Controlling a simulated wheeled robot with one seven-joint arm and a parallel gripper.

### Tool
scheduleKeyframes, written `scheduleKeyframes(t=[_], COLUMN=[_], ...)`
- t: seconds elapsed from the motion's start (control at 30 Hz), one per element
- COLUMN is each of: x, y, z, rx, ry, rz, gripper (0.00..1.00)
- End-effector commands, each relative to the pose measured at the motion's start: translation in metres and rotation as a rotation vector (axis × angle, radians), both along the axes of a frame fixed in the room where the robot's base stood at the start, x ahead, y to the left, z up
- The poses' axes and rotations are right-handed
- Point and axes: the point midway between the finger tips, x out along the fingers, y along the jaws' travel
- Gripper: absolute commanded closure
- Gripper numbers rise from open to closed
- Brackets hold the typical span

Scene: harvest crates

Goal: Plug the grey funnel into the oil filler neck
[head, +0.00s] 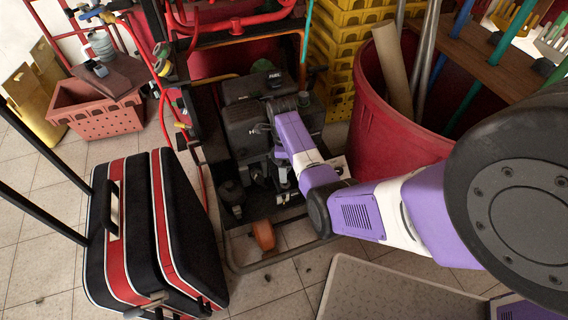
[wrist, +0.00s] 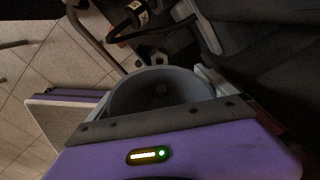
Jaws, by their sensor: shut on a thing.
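In the wrist view, the grey funnel (wrist: 160,92) shows as a wide round bowl with a dark hole in its middle. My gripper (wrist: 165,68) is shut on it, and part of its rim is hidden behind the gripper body. In the head view, my arm reaches down over the front of the black engine (head: 250,108). My gripper is low at the engine's front there, and the funnel cannot be made out clearly. I cannot pick out the oil filler neck in either view, nor tell whether the funnel touches it.
The engine sits in a metal frame with red hoses. A black and red case (head: 132,235) stands at left. A red barrel (head: 385,115) holding poles is close at right, beside stacked yellow crates (head: 345,40). An orange crate (head: 105,118) is at back left. Tiled floor shows in front.

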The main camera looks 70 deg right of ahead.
Motion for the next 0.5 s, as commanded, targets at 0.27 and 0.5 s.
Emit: scheduleKeyframes(t=[0.27, 0.5], x=[0.002, 0.002], y=[0.001, 0.001], z=[-0.006, -0.025], rx=[0.001, 0.001], ry=[0.001, 0.001], rz=[0.015, 0.015], gripper=[0.44, 0.44])
